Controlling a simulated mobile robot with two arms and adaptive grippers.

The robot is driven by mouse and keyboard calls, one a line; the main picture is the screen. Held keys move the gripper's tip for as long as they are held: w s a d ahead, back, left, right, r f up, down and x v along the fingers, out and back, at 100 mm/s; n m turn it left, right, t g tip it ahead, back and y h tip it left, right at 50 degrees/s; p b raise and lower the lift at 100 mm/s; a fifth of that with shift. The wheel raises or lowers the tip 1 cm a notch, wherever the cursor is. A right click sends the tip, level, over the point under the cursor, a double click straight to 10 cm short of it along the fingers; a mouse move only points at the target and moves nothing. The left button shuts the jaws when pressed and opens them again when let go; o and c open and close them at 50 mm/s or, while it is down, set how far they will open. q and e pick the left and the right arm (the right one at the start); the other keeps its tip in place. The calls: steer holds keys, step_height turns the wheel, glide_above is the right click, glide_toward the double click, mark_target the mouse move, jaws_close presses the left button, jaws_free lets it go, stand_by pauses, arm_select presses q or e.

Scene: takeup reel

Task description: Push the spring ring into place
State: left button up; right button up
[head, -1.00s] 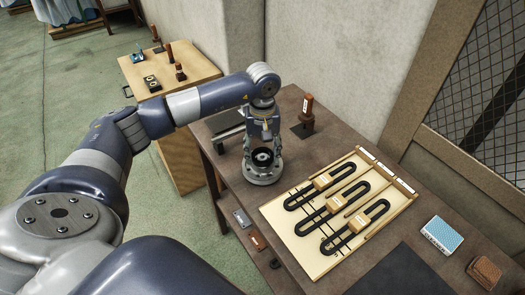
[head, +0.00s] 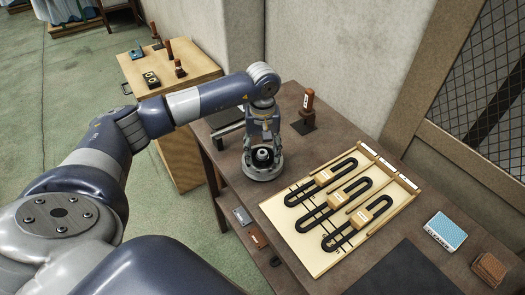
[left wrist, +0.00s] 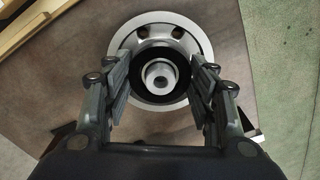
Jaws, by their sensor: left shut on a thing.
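The grey metal reel base (head: 264,172) stands on the brown table below my left gripper (head: 263,145). A black ring (head: 263,157) lies around its light central hub. In the left wrist view, the ring (left wrist: 161,96) encircles the hub (left wrist: 159,77), over the pale flange (left wrist: 205,45). My left gripper (left wrist: 161,88) has one finger on each side of the ring and is shut on it. Whether the ring is fully seated cannot be told. My right gripper is not in view.
A wooden board (head: 307,250) with black looped tracks and several labelled blocks lies right of the reel. A brown-handled tool (head: 308,105) stands behind it. A blue-topped box (head: 445,231) and brown coasters (head: 489,269) sit at the right. A wooden side table (head: 190,75) stands at the back left.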

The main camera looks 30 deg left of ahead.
arm_select(q)
steer(key=shift+f, duration=0.2)
steer(key=o, duration=1.1)
steer(key=shift+o, duration=0.2)
steer(key=o, duration=0.5)
steer(key=shift+r, duration=0.15)
steer(key=shift+r+p, duration=1.35)
steer(key=shift+r, duration=1.55)
